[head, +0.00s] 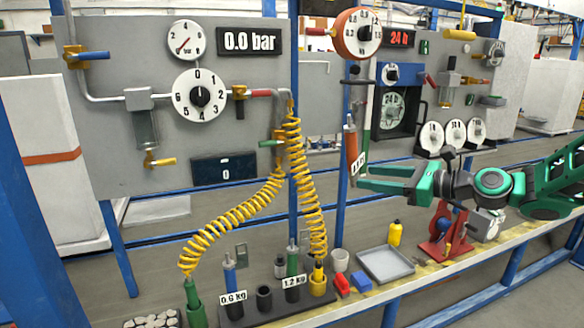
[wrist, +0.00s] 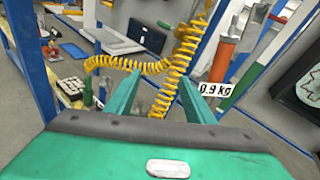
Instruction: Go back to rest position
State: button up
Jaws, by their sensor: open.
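My gripper (head: 362,178) is green and reaches in from the right in the head view. Its two fingers are apart, with nothing seen held between them. In the wrist view the fingers of my gripper (wrist: 160,88) point forward, with the yellow coiled hose (wrist: 170,75) beyond the gap. An orange-red cylinder (head: 351,150) hangs upright under the round orange scale (head: 357,34), close to the fingertips. In the wrist view this cylinder (wrist: 218,62), labelled 0.9 kg, is just right of the right finger; whether they touch cannot be told.
Labelled cylinders stand in a dark rack (head: 262,312) on the bench. A grey tray (head: 386,264), a yellow bottle (head: 394,233) and a red stand (head: 442,235) are below my gripper. Coiled yellow hoses (head: 310,200) hang to the left. A gauge panel (head: 110,110) stands behind.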

jog(key=s+d+f+n+g+h, duration=0.5)
jog(key=s+d+f+n+h, duration=0.45)
jog(key=s+f, duration=0.4)
jog(key=s+d+n+g+h, duration=0.1)
jog(key=s+d+n, duration=0.3)
jog(key=s, duration=0.9)
jog(key=s+d+n+g+h, duration=0.1)
jog(key=s+d+n+g, duration=0.2)
jog(key=s, duration=1)
jog(key=d+f+g, duration=0.1)
jog(key=d, duration=0.2)
jog(key=shift+s+d+n+h, duration=0.2)
jog(key=shift+s+n+h, duration=0.15)
jog(key=shift+w+f, duration=0.2)
jog(key=shift+w, duration=0.45)
